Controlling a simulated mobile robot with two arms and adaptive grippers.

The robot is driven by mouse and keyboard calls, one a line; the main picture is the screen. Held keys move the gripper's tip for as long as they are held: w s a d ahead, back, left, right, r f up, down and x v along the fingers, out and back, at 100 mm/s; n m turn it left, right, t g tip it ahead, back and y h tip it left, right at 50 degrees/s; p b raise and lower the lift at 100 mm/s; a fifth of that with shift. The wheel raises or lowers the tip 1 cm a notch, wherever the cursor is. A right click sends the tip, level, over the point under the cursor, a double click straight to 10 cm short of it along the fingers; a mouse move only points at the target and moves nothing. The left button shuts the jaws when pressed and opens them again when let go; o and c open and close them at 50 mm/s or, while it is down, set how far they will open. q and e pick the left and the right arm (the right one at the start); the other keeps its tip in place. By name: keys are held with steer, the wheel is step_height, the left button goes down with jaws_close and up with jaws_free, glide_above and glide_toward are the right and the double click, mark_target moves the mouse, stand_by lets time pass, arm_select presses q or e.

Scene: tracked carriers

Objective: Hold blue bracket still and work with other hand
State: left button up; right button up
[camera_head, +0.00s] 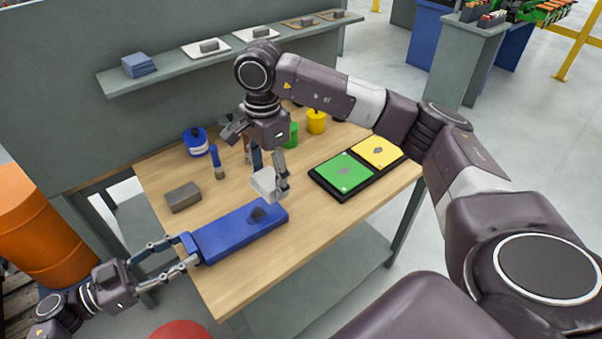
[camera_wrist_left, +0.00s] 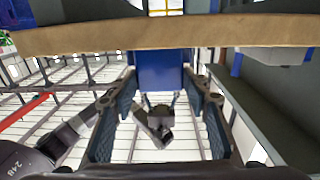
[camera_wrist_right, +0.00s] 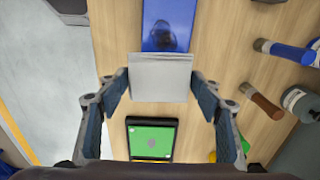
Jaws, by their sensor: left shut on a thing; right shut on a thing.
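The blue bracket (camera_head: 222,237) lies on the wooden table near its front left edge, with a dark smudge (camera_head: 257,214) toward its right end. My left gripper (camera_head: 187,255) is shut on the bracket's left end, which sticks out at the edge; that end (camera_wrist_left: 158,72) shows between the fingers in the left wrist view. My right gripper (camera_head: 275,182) is shut on a pale grey-white pad (camera_head: 265,184) beside the bracket's right end. In the right wrist view the pad (camera_wrist_right: 160,77) is near the smudged bracket (camera_wrist_right: 168,12); I cannot tell whether they touch.
A grey block (camera_head: 183,197), a blue-handled brush (camera_head: 216,160), a blue-and-white can (camera_head: 196,142), and green (camera_head: 291,135) and yellow (camera_head: 316,122) pots stand behind. A black tray (camera_head: 343,199) with green and yellow panels is at right. A shelf (camera_head: 180,72) hangs above.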

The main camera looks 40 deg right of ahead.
steer(key=shift+w+a+r, duration=0.1)
steer(key=shift+w+a, duration=0.25)
steer(key=shift+a, duration=0.5)
glide_above(266, 209)
steer(key=shift+a+f, duration=0.15)
steer(key=shift+f, duration=2.85)
step_height(266, 209, down, 2)
steer(key=shift+f, duration=0.1)
steer(key=shift+a, duration=0.9)
steer(key=shift+c, duration=0.4)
steer(key=shift+a, duration=2.55)
steer(key=shift+d+r, duration=0.2)
steer(key=shift+d, duration=3.35)
steer(key=shift+r, duration=4)
